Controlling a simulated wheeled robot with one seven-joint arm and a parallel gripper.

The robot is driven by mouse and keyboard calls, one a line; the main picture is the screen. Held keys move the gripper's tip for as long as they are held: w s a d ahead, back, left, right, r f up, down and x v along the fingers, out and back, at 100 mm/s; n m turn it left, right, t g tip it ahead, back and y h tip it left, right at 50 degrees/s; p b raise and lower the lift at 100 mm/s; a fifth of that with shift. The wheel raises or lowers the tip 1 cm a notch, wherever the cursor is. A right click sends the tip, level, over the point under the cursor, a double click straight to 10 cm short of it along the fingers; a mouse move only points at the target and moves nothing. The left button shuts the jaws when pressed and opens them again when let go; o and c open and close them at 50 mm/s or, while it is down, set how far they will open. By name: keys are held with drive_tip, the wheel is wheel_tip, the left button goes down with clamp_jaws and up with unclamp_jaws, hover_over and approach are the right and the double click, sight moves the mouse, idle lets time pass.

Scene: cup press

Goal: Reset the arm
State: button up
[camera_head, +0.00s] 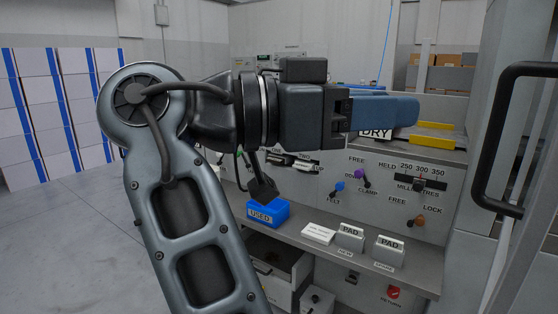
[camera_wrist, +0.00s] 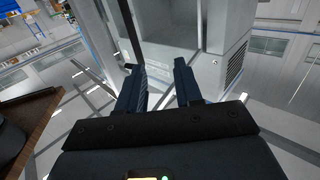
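My gripper (camera_head: 408,110) is held level in the head view, with its blue fingers pointing right, in front of the grey control panel (camera_head: 424,228) and a DRY label. My arm rises from the bottom and bends at a round joint at upper left. In the wrist view my gripper (camera_wrist: 159,67) has its two dark blue fingers apart, with nothing between them. In the head view the fingers overlap each other, and part of the panel is hidden behind my arm.
A blue USED bin (camera_head: 268,214) and two PAD holders (camera_head: 350,238) (camera_head: 388,251) stand on the ledge. The panel carries levers, including a purple knob (camera_head: 361,174). A black door handle (camera_head: 488,140) is at right. Open floor (camera_head: 60,240) lies left.

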drive_tip(key=w+d+f+n+t+y, duration=0.2)
drive_tip(key=w+d+f+n+t, duration=0.15)
drive_tip(key=f+n, duration=0.45)
drive_tip(key=w+d+f+n+t+y, duration=0.25)
drive_tip(key=f+n+t, duration=0.2)
drive_tip(key=f, duration=0.65)
drive_tip(key=s+d+f+n+t+y, duration=0.1)
drive_tip(key=s+d+f+n+y, duration=0.2)
drive_tip(key=f, duration=0.7)
drive_tip(key=s+d+f+n+t+y, duration=0.1)
drive_tip(key=s+f+n+y, duration=0.4)
drive_tip(key=f, duration=0.4)
drive_tip(key=s+f+m+y, duration=0.1)
drive_tip(key=s+f+y, duration=0.15)
drive_tip(key=s, duration=0.85)
drive_tip(key=s+f+y, duration=0.2)
drive_tip(key=s+y, duration=0.1)
drive_tip(key=s, duration=0.7)
drive_tip(key=s+d+r+m+t, duration=0.15)
drive_tip(key=s+r+m, duration=0.25)
drive_tip(key=s+r, duration=0.6)
drive_tip(key=shift+g, duration=0.25)
drive_tip(key=r+p, duration=0.2)
drive_tip(key=p, duration=0.1)
drive_tip(key=s+r+p, duration=0.1)
drive_tip(key=r+p, duration=0.1)
drive_tip(key=p, duration=0.2)
drive_tip(key=shift+s+r, duration=0.15)
drive_tip(key=shift+r, duration=0.15)
